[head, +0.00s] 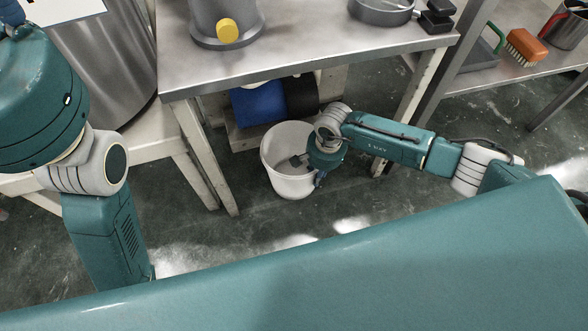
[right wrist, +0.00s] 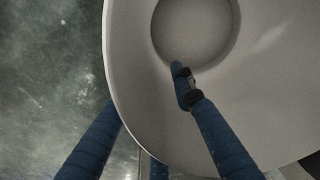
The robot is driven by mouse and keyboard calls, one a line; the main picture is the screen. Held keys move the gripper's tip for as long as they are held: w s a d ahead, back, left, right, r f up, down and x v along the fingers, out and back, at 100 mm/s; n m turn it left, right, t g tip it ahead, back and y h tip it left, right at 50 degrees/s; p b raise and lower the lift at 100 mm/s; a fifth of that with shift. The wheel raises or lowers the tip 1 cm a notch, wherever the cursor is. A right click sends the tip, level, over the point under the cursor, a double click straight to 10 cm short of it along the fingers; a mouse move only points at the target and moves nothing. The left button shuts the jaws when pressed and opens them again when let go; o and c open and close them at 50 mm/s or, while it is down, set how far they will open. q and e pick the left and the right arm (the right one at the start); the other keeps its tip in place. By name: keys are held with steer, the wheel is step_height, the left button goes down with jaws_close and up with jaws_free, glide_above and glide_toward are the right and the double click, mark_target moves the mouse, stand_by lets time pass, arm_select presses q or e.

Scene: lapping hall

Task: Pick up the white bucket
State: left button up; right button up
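The white bucket (head: 278,150) stands upright on the floor under the front edge of the metal table in the head view. Its open rim and inside fill much of the right wrist view (right wrist: 270,75). My right gripper (head: 308,168) is at the bucket's right side. In the right wrist view, one blue finger of the gripper (right wrist: 150,105) reaches inside the bucket and the others pass outside the rim, with the wall between them. The fingers are spread; I see no firm contact. My left gripper (head: 14,14) shows only as blue parts at the top left corner, mostly cut off.
The metal table (head: 290,55) overhangs the bucket, and its legs stand on both sides. A shelf at right holds an orange brush (head: 525,47). The floor in front of the bucket is clear.

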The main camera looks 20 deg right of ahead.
jaws_close()
steer(key=shift+r, duration=0.1)
